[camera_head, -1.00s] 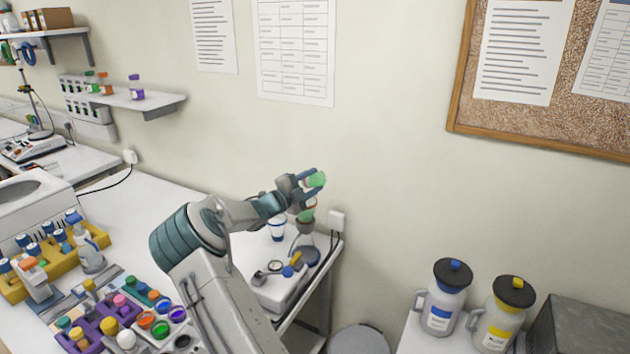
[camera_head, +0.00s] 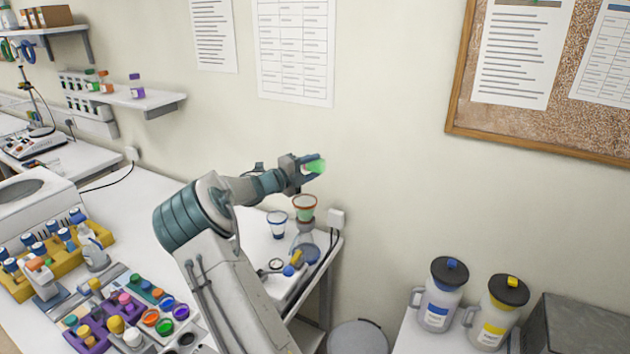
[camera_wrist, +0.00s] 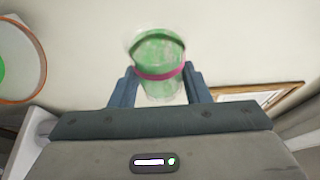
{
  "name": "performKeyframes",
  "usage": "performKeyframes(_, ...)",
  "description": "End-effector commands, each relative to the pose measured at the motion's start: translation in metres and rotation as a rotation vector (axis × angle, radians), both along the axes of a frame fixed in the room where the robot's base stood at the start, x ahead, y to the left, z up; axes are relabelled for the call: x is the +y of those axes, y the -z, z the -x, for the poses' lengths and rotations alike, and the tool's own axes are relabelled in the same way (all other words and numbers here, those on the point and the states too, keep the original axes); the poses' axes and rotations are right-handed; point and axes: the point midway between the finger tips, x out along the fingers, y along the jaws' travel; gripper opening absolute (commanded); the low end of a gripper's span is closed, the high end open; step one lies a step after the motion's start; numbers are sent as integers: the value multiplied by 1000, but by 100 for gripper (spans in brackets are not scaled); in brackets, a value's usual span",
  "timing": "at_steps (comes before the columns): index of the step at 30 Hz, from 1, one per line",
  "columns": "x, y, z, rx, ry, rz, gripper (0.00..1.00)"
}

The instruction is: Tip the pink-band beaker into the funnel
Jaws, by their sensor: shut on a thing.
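My gripper (camera_wrist: 159,88) is shut on the pink-band beaker (camera_wrist: 158,50), one finger on each side of it near the pink band. The beaker is clear with green contents. In the head view the beaker (camera_head: 315,166) is held in the air, above and slightly right of the funnel; its exact tilt is hard to tell. The funnel (camera_head: 304,208) has an orange-red rim and stands over a flask-like vessel at the bench end. In the wrist view an orange rim with green inside, apparently the funnel (camera_wrist: 40,88), is cut off at the left edge.
A blue-rimmed cup (camera_head: 277,224) stands left of the funnel. Below are small items on a white device (camera_head: 279,284). A blue-label jug (camera_head: 442,294) and a yellow-label jug (camera_head: 497,312) stand at right. Air around the beaker is clear.

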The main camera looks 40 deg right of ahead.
Motion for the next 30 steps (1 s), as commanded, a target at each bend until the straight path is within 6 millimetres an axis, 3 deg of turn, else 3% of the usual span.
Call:
performKeyframes(13,0,-5,0,-493,0,-206,19)
performKeyframes(20,0,-5,1,-656,1,-273,19)
performKeyframes(26,-1,-5,1,-946,0,-393,19)
performKeyframes(30,0,-7,0,-1017,0,-424,19)
